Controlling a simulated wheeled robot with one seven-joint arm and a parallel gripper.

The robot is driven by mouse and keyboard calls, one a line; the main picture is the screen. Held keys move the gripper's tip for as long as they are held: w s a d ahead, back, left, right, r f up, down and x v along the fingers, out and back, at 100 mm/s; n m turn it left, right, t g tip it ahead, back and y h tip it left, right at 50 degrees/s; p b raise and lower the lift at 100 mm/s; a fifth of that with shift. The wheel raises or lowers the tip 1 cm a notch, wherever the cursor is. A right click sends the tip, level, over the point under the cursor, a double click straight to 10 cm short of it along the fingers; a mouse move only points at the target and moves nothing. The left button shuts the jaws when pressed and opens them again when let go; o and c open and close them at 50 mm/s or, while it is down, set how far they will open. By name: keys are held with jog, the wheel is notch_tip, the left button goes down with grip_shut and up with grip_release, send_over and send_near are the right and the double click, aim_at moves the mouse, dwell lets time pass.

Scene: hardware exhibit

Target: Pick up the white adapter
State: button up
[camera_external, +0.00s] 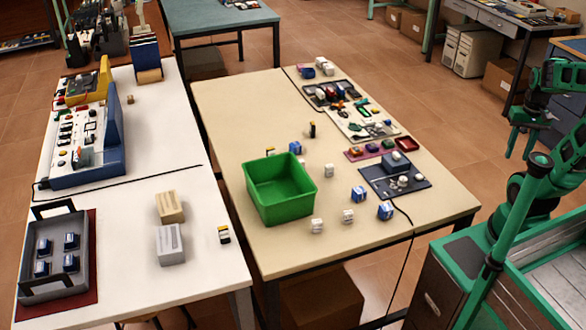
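Several small whitish blocks sit on the beige table, and I cannot tell for certain which is the white adapter. One white block (317,226) stands by the front corner of the green bin, another white block (348,216) is to its right, and a third white block (328,171) is right of the bin. My gripper (518,157) hangs at the right on my green arm, its two fingers apart with nothing visible between them. It is well right of the beige table and apart from the blocks.
The green bin (281,189) stands on the beige table (226,108). Blue-and-white blocks (359,194) and a dark tray (418,184) lie near its right edge. A white table (150,119) at left holds a grey crate (84,226). Bare table surrounds the small blocks.

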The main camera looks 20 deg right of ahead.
jog(key=shift+s, duration=0.1)
jog(key=w+a+n+t, duration=0.1)
jog(key=w+a+n, duration=0.6)
jog(key=a, duration=0.4)
jog(key=w+a+n+t, duration=0.1)
jog(key=w+a+n, duration=0.4)
jog(key=w+a, duration=0.45)
jog(key=n+g+y, duration=0.1)
jog(key=n+y, duration=0.3)
jog(key=n, duration=0.7)
send_near(350, 211)
jog(key=shift+x, duration=5.25)
jog(key=shift+c, duration=0.4)
